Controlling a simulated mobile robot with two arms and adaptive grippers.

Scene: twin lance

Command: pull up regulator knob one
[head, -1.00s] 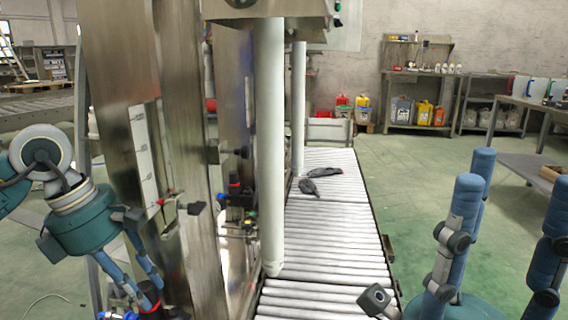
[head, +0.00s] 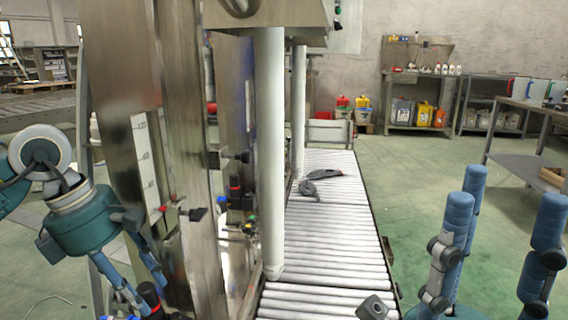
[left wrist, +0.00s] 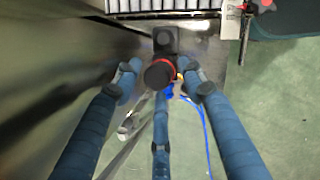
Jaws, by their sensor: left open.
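The regulator knob (left wrist: 158,73) is black with a red ring. In the left wrist view it stands between the blue fingers of my left gripper (left wrist: 161,80), near their tips. In the head view the black knob (head: 150,294) shows low at the left, beside the metal machine and partly behind the fingers of my left gripper (head: 128,291). These fingers are open around the knob; whether any touches it I cannot tell. My right gripper (head: 495,210) is at the lower right of the head view, its blue fingers pointing up, apart and empty.
The metal machine frame (head: 122,110) rises close beside my left gripper. A roller conveyor (head: 325,230) runs away in the middle, with a dark grey item (head: 325,175) on it. Blue tubing (left wrist: 205,125) hangs below the knob. Green floor is open to the right.

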